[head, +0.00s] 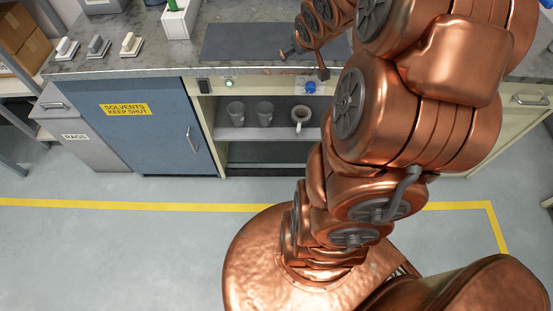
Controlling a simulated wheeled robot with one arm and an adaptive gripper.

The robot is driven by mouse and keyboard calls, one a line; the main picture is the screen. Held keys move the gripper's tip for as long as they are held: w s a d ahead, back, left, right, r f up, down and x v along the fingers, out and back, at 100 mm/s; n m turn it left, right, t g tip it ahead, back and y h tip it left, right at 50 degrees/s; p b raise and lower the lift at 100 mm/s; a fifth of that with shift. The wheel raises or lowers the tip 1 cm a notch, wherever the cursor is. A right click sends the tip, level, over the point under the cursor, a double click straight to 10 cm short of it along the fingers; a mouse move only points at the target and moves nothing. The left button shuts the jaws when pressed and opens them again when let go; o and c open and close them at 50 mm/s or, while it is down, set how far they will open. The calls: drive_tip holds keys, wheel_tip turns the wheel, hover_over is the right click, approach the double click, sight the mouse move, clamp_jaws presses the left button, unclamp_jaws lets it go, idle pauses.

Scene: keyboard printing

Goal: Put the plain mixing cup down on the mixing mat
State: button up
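The mixing mat appears to be the dark grey mat (245,42) on the bench top; its right part is behind my arm. Two plain grey cups (236,112) (265,113) stand upright on the open shelf below the bench. A paler cup with a handle (300,118) stands to their right. I cannot tell which of these, if any, is the plain mixing cup. My gripper (305,63) is over the front edge of the bench by the mat, its two fingers spread apart. No cup shows between them.
Small blocks with handles (99,46) and a white-and-green box (180,17) stand left on the bench. The blue solvents cabinet (155,130) is shut, left of the shelf. A green-lit button (229,84) and a blue knob (310,87) sit on the front rail.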

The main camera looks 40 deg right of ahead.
drive_tip(key=s+a+r+n+g+y, duration=0.2)
drive_tip(key=s+a+g, duration=0.6)
drive_tip(key=s+a, duration=1.8)
drive_tip(key=shift+a+r+g+y, duration=0.3)
drive_tip(key=shift+a+r+y, duration=0.45)
drive_tip(key=shift+a, duration=0.35)
drive_tip(key=shift+s+d, duration=0.1)
